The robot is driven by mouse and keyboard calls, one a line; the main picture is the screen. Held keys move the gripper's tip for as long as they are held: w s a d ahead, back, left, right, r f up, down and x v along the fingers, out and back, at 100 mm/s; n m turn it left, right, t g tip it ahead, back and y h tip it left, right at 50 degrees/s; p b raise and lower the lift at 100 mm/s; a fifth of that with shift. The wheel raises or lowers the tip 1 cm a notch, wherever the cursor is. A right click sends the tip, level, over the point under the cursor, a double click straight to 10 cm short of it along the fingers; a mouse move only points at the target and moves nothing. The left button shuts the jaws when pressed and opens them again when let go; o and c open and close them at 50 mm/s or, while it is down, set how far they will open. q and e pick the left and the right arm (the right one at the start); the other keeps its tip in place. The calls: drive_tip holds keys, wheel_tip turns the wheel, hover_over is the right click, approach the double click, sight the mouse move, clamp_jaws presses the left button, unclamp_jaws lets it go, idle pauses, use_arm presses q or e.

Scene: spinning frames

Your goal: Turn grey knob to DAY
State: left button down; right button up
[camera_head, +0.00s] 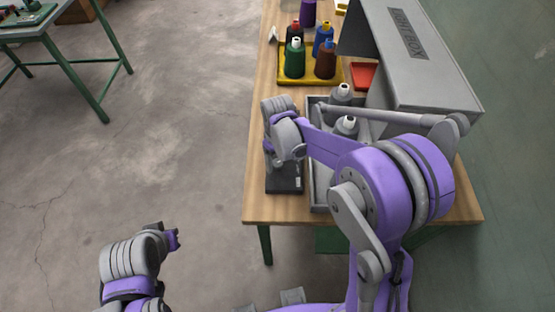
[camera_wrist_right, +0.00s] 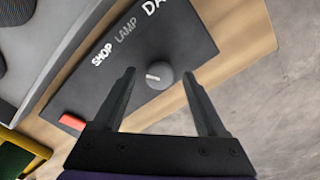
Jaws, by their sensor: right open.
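The grey knob (camera_wrist_right: 161,83) sits on a black control panel (camera_wrist_right: 185,45) in the right wrist view. White labels SHOP, LAMP and a cut-off DA run along the panel beside it. The knob's white mark lies on its left side, towards the SHOP end. My right gripper (camera_wrist_right: 159,72) is open, with its fingertips on either side of the knob and visible gaps to it. In the head view the panel (camera_head: 284,182) shows under my right wrist, which hides the knob. My left arm (camera_head: 140,262) is low at the left; its fingers are not clear.
A red piece (camera_wrist_right: 72,121) is on the panel's near left end. On the wooden table (camera_head: 258,205), a grey tray (camera_head: 319,195) with grey bottles stands right of the panel. Behind are a yellow tray (camera_head: 312,84) with several bottles and a grey light box (camera_head: 425,75).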

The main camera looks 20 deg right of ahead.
drive_tip(key=shift+f, duration=0.1)
clamp_jaws()
idle(0.4)
